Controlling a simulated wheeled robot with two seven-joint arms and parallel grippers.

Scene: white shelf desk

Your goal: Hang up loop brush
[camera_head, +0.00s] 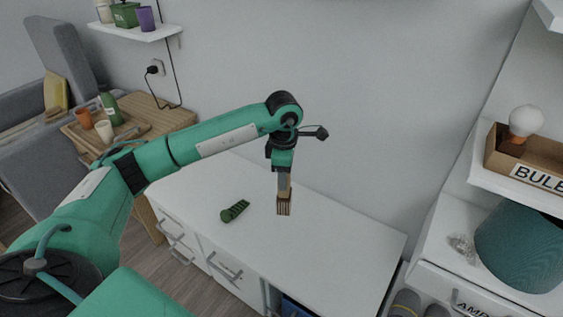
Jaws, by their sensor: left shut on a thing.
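My left gripper (284,178) reaches in over the white desk and points down. It is shut on a small brush (284,204) with a tan body and dark vertical stripes at its lower end. The brush hangs upright beneath the fingers, and the fingers hide its upper part. I cannot tell whether its lower end touches the desk top or is a little above it. No loop on the brush can be made out. My right gripper is not in view.
A dark green object (235,211) lies on the white desk (335,240), left of the brush. Right are a bulb box (515,165) and a teal lampshade (520,248). A wooden side table (155,115) stands left, below a wall shelf (135,32). The desk's right part is clear.

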